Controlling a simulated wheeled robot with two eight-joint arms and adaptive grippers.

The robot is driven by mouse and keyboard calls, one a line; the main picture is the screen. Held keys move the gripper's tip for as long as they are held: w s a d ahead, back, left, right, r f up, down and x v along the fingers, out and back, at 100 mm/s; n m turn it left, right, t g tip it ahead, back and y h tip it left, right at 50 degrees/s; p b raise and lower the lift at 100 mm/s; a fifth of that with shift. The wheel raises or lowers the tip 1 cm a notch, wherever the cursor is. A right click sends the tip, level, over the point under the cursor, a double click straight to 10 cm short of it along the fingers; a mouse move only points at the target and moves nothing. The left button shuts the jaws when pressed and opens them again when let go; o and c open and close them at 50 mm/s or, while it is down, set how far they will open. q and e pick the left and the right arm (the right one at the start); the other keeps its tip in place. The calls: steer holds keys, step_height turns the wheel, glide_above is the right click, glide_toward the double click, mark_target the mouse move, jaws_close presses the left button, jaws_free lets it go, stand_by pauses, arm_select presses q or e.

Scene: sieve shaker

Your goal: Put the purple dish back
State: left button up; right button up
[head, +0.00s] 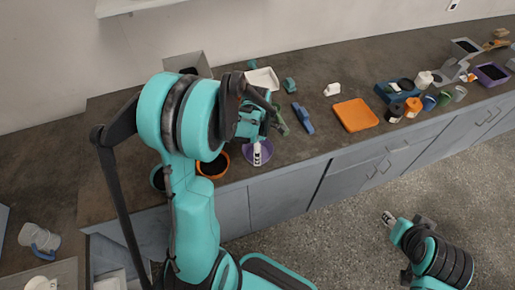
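A round purple dish (267,149) is at the front edge of the counter. My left gripper (257,154) reaches down over it, and a black-and-white fingertip overlaps the dish. I cannot tell whether the fingers are open or shut on its rim, or whether the dish rests on the counter. A separate purple rectangular tray (491,73) with dark contents lies at the far right of the counter. My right gripper (388,218) is low at the right, over the floor and away from the counter. Its finger opening cannot be made out.
An orange bowl (213,169) with dark contents stands just left of the purple dish. A white tray (263,79), a blue tool (303,118) and an orange tray (355,115) lie further back. A blue holder (393,94) with cups around it stands right. Counter between blue tool and orange tray is clear.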

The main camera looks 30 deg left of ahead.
arm_select(q)
steer(key=shift+f, duration=0.1)
steer(key=o, duration=0.9)
steer(key=shift+f, duration=0.1)
steer(key=shift+r, duration=0.55)
step_height(320, 180, up, 11)
steer(key=p, duration=0.4)
steer(key=s+d+r+m+t, duration=0.2)
steer(key=s+d+m, duration=0.1)
steer(key=m, duration=0.5)
steer(key=s+d+r+m+t, duration=0.2)
steer(key=s+d+m, duration=0.2)
steer(key=m, duration=0.4)
steer(key=s+d+r+m+t, duration=0.3)
steer(key=s+m, duration=0.1)
steer(key=m, duration=0.3)
steer(key=shift+d+m, duration=0.3)
steer(key=shift+m, duration=0.1)
